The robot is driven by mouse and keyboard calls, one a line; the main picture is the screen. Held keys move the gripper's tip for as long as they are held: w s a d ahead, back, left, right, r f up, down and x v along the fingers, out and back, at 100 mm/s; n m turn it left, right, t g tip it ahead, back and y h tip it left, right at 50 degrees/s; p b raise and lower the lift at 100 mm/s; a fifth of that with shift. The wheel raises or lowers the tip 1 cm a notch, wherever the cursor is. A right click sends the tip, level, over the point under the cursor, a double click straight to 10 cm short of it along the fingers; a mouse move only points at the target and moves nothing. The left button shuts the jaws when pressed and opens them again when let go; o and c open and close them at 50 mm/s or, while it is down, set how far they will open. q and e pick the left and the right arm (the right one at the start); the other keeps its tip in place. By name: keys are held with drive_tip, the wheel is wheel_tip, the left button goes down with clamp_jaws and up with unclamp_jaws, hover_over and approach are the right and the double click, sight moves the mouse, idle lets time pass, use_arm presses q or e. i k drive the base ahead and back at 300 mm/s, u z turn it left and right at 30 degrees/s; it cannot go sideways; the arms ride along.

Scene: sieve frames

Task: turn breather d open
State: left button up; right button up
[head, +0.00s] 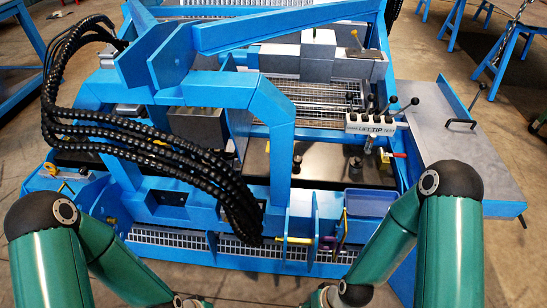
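A blue steel machine fills the middle of the head view. Its dark flat top (330,160) carries a small upright metal fitting (297,165). No letter marks are readable, so I cannot tell which part is breather d. My green left arm comes in at the lower left and my green right arm at the lower right. Both bend down to the bottom edge in front of the machine. Only wrist parts show there; the fingers of both grippers are out of the picture.
A white lever block marked LIFT and TIP (375,124) with black-knobbed levers stands right of centre. Thick black hoses (150,150) arch over the left side. A grey side table (465,150) is at the right. A small blue tray (368,203) sits near the front.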

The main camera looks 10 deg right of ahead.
sight(297, 160)
drive_tip(key=u, duration=0.05)
drive_tip(key=i, duration=0.25)
drive_tip(key=u, duration=2.55)
drive_tip(key=k, duration=2.3)
drive_tip(key=z, duration=1)
drive_tip(key=i, duration=1)
drive_tip(key=u, duration=0.1)
